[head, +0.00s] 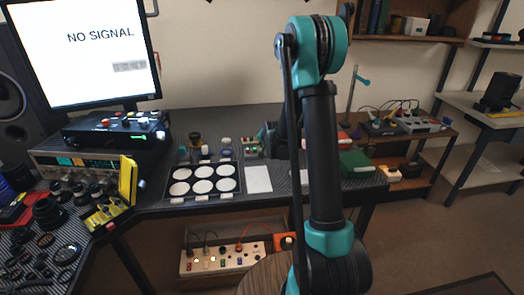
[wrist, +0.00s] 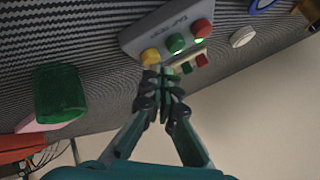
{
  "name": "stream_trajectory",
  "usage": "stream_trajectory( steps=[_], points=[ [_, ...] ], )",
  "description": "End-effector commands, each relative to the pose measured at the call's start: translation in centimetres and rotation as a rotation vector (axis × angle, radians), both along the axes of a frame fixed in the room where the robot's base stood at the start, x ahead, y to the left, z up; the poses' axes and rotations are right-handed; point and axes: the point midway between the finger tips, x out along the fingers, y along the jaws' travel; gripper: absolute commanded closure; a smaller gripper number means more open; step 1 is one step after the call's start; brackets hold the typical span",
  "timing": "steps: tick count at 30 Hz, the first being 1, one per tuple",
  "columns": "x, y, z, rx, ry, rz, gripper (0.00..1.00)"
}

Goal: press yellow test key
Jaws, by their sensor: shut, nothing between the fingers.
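In the wrist view a grey box (wrist: 165,33) carries a round yellow key (wrist: 150,57), a green key (wrist: 175,43) and a red key (wrist: 202,28). Its lettering is too small to read surely. My gripper (wrist: 164,76) is shut and empty, its fingertips close beside the yellow key in the picture. I cannot tell whether they touch it. The fingertips partly cover a smaller pale strip with green and red parts (wrist: 201,60) next to the box. In the head view my arm hides much of this area, and I cannot make out the fingertips.
In the head view a tray with white circles (head: 202,164) and a white sheet (head: 258,179) lie left of my arm. A monitor (head: 85,50) reads NO SIGNAL.

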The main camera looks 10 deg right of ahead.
Motion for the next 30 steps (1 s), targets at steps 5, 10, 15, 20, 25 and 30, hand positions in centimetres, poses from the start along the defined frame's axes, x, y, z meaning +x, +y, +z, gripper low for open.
stream_trajectory(
  steps=[5,10,15,20,25,30],
  points=[
    [-0.01,0.00,-0.01,0.000,0.000,0.000,1.00],
    [-0.01,0.00,-0.15,0.000,0.000,0.000,1.00],
    [-0.02,0.00,-0.34,0.000,0.000,0.000,1.00],
    [-0.02,0.00,-0.51,0.000,0.000,0.000,1.00],
    [-0.03,0.00,-0.69,0.000,0.000,0.000,1.00],
    [-0.02,0.00,-0.80,0.000,0.000,0.000,1.00]
  ],
)
